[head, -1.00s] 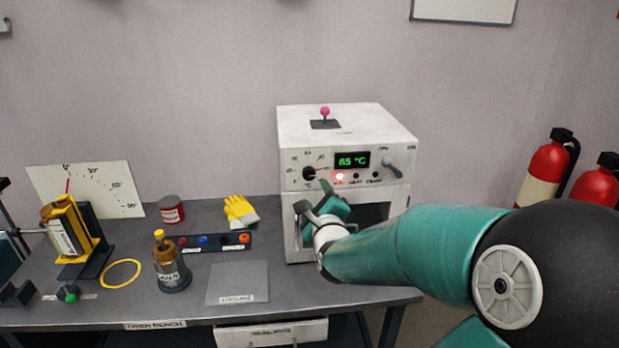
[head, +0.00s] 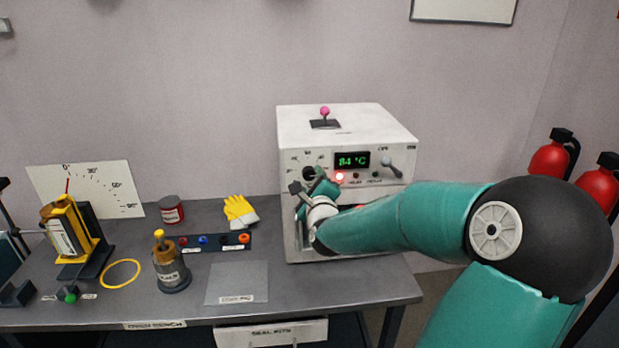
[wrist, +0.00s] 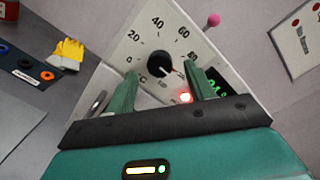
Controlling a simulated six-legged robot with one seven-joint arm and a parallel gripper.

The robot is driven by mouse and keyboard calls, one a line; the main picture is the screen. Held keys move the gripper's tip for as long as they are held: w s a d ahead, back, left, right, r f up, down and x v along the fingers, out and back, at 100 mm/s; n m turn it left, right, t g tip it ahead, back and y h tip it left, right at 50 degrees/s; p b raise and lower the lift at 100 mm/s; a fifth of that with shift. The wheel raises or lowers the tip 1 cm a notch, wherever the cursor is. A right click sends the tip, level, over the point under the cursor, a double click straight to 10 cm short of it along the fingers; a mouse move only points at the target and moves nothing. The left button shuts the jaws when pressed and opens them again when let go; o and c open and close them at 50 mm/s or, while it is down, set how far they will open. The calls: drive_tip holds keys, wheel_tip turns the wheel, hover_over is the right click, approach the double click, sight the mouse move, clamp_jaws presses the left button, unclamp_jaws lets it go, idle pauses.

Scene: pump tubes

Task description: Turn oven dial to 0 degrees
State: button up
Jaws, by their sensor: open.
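The white oven (head: 350,125) stands on the bench with a black dial (head: 309,172) on its front panel. In the wrist view the dial (wrist: 160,63) lies ahead of and between the two green fingers of my open gripper (wrist: 160,88). No contact with the dial is visible. Its pointer is turned to the lower right, away from the 0 mark at lower left. The green display (head: 352,160) reads 84 °C and a red lamp (head: 340,177) is lit. In the head view my gripper (head: 314,186) is just below the dial and partly covers it.
A lever switch (head: 392,167) is at the panel's right, and a pink-knobbed lever (head: 325,112) stands on the oven top.

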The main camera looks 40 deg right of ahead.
sight(308, 175)
drive_tip(key=shift+x, duration=1.7)
drive_tip(key=shift+c, duration=0.4)
drive_tip(key=c, duration=0.9)
drive_tip(key=shift+n, duration=0.3)
